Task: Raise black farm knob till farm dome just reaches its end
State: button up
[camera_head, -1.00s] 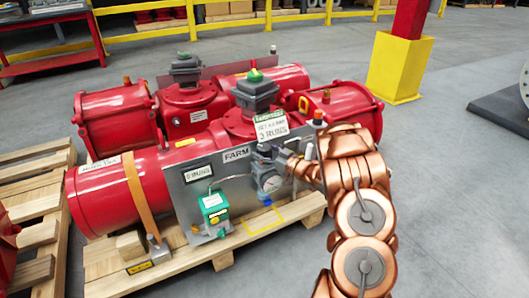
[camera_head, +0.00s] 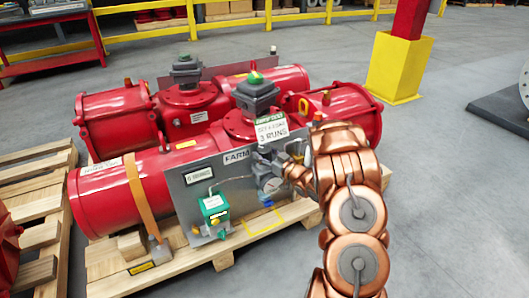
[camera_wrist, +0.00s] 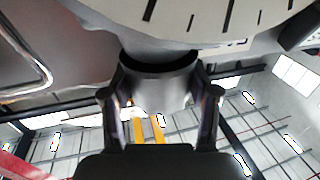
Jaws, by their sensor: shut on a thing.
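The farm unit is a red actuator (camera_head: 110,190) with a grey panel marked FARM (camera_head: 237,156). A round gauge (camera_head: 271,184) is on the panel's right part. In the wrist view, a dark round knob (camera_wrist: 158,72) sits under the pale dial body (camera_wrist: 180,22). My gripper (camera_wrist: 163,94) comes from below with one finger on each side, shut on the knob. In the head view my arm hides most of the gripper and knob.
A white sign (camera_head: 271,128) stands above the panel. A green box (camera_head: 214,207) hangs at its lower left, with a thin tube running toward the gauge. A second red actuator (camera_head: 115,120) stands behind.

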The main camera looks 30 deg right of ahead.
jog(key=o, duration=1.2)
jog(key=s, duration=0.4)
jog(key=s+d, duration=0.1)
jog(key=s, duration=0.7)
jog(key=shift+d, duration=0.4)
